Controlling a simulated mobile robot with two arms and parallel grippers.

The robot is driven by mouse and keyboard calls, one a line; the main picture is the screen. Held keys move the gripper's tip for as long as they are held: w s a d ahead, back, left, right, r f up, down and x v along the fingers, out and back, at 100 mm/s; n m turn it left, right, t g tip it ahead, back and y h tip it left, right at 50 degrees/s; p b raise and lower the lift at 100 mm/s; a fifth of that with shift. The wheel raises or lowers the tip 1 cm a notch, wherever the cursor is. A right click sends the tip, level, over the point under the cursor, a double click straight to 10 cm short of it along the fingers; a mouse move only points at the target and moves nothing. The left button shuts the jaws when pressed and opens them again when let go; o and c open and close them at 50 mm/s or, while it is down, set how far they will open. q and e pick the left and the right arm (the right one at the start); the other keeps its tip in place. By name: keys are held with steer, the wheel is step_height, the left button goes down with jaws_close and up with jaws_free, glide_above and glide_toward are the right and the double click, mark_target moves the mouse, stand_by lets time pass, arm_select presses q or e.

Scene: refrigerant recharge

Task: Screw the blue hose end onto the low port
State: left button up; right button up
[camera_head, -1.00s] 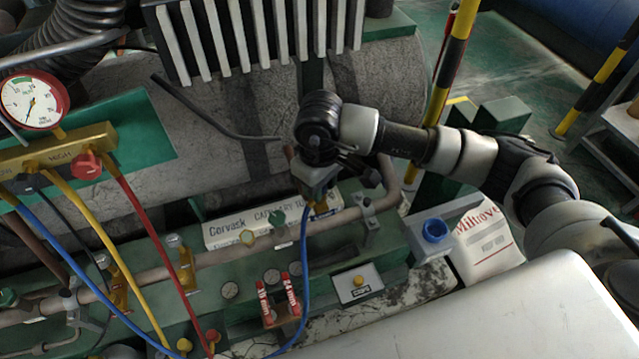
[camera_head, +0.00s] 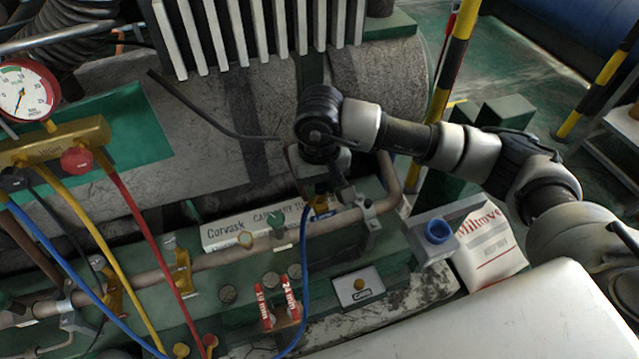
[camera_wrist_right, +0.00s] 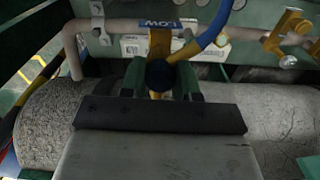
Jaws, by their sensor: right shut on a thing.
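My right gripper (camera_head: 326,186) points down at the pipework and is shut on the blue hose end. In the right wrist view its two green fingers (camera_wrist_right: 161,80) stand either side of the dark blue hose end (camera_wrist_right: 158,73). The blue hose (camera_head: 306,250) hangs from the gripper down to the front; its yellow-sleeved part also shows in the right wrist view (camera_wrist_right: 188,52). The brass low port (camera_wrist_right: 160,42) with its blue LOW label is right at the hose end. Whether the threads are engaged is hidden. My left gripper is out of view.
The brass gauge manifold (camera_head: 55,143) with yellow and red hoses is at the left. A pipe (camera_head: 225,257) runs across the green frame. A white box (camera_head: 265,226) lies behind it.

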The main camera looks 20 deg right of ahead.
steer(key=shift+s+f, duration=0.1)
steer(key=shift+f, duration=0.05)
steer(key=shift+f+m, duration=0.1)
steer(key=shift+m, duration=0.5)
steer(key=shift+m+b, duration=0.45)
steer(key=shift+m, duration=0.45)
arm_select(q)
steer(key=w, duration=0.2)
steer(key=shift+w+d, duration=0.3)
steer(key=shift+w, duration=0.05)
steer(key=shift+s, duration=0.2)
